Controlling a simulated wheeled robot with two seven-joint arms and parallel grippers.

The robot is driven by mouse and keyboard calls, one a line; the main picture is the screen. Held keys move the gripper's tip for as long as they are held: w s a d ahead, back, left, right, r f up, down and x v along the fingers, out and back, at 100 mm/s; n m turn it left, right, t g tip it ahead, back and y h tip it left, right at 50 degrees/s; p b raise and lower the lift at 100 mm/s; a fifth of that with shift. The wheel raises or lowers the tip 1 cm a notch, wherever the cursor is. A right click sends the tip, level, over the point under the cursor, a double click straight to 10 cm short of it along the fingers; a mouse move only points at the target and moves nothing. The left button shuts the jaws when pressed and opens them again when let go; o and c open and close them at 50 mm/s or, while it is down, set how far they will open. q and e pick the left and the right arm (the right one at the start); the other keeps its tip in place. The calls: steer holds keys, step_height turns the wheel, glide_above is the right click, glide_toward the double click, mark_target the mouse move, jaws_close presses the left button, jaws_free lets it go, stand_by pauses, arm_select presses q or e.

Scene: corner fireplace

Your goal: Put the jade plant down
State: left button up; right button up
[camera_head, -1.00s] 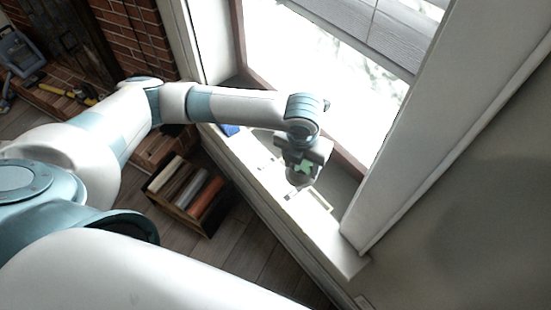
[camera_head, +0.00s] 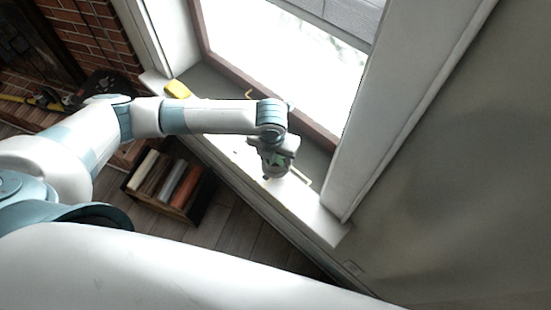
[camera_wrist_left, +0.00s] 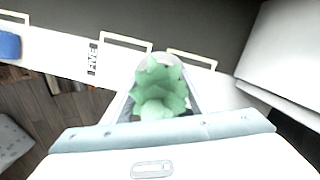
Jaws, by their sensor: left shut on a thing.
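The jade plant (camera_wrist_left: 160,88) is a small pale green plant, seen from above in the left wrist view in a light round pot. It sits between the fingers of my left gripper (camera_head: 273,166), which is shut on it. In the head view only a bit of green shows between the fingers. The gripper points down over the white window sill (camera_head: 318,219). Whether the pot touches the sill is hidden. My right gripper is not in view.
Pale rectangular outlines (camera_wrist_left: 126,41) lie on the sill around the plant. A yellow object (camera_head: 177,88) is at the sill's far left end, and a blue object (camera_wrist_left: 9,46) shows in the wrist view. A crate of books (camera_head: 206,206) stands on the floor below.

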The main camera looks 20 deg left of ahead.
arm_select(q)
steer(key=shift+f, duration=0.8)
steer(key=o, duration=1.2)
steer(key=shift+f, duration=0.1)
steer(key=r, duration=0.4)
steer(key=s+r+b, duration=0.1)
steer(key=r, duration=0.7)
steer(key=shift+s+r+b, duration=0.1)
steer(key=shift+s+b, duration=0.2)
steer(key=shift+s, duration=0.1)
